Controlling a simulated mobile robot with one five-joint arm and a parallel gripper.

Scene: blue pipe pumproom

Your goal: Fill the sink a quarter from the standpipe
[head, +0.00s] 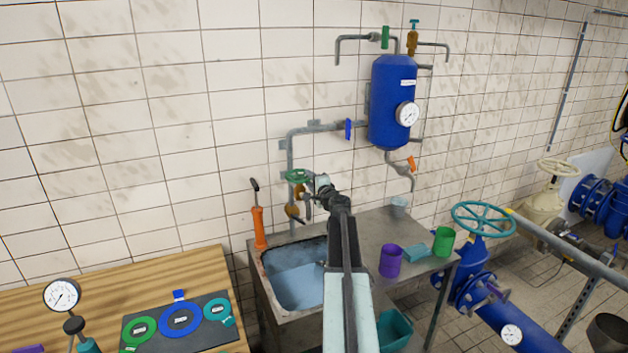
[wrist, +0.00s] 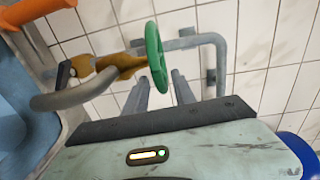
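The standpipe's green handwheel (head: 297,175) sits on a brass valve (head: 300,192) on the wall pipe above the sink. In the wrist view the green handwheel (wrist: 156,58), brass valve body (wrist: 120,66) and curved grey spout (wrist: 72,97) show close up. The sink (head: 258,283) has a blue inside with a paler patch; I cannot tell its water level. I see no stream from the spout. My gripper (wrist: 161,92) is open, its two grey fingers apart, with the wheel's lower rim between them in the picture. Contact is not clear.
An orange-handled tool (head: 259,228) stands at the sink's back left corner. A purple cup (head: 390,261) and a green cup (head: 443,241) stand on the drainboard. A blue tank (head: 392,95) hangs above right. A wooden bench (head: 60,305) is at left.

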